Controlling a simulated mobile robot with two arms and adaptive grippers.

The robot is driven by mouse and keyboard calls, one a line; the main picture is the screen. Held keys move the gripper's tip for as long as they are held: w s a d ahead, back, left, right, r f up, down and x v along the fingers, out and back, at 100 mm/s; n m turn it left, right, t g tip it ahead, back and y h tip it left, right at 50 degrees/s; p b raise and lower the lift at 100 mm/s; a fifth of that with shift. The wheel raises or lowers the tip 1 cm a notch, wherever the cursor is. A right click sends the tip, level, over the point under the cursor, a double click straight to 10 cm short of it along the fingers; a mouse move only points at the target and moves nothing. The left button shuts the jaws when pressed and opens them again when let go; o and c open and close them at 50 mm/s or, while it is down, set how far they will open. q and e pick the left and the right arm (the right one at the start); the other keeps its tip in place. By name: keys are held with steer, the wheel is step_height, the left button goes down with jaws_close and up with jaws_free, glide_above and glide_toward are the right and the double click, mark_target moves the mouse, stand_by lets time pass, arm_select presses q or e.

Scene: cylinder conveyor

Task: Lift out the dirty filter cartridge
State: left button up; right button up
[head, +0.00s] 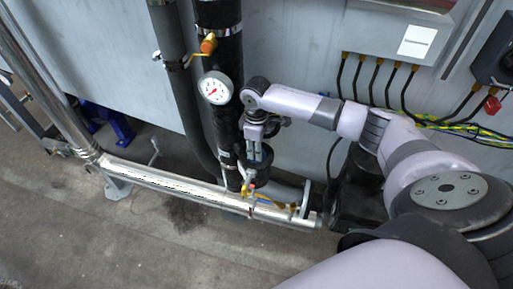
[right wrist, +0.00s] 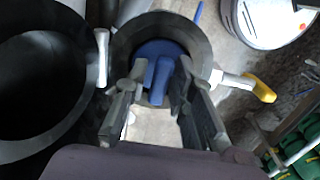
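My right gripper (head: 258,146) points down over the dark filter housing (head: 259,170) beside the black pipe. In the right wrist view the housing's round grey rim (right wrist: 202,38) is open, and the cartridge's blue top (right wrist: 158,47) shows inside it. A blue upright grip (right wrist: 158,82) on that top stands between the two fingers of my right gripper (right wrist: 161,70). The fingers are apart on either side of it, with narrow gaps. The cartridge's body is hidden in the housing. My left gripper is not in view.
A yellow-handled valve (right wrist: 260,88) sticks out beside the housing. A pressure gauge (head: 216,88) and an orange valve (head: 208,45) are on the pipes. A silver pipe (head: 185,192) runs low in front. A large dark cylindrical opening (right wrist: 45,85) lies left in the wrist view.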

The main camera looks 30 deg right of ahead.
jaws_close()
stand_by(0.3)
stand_by(0.5)
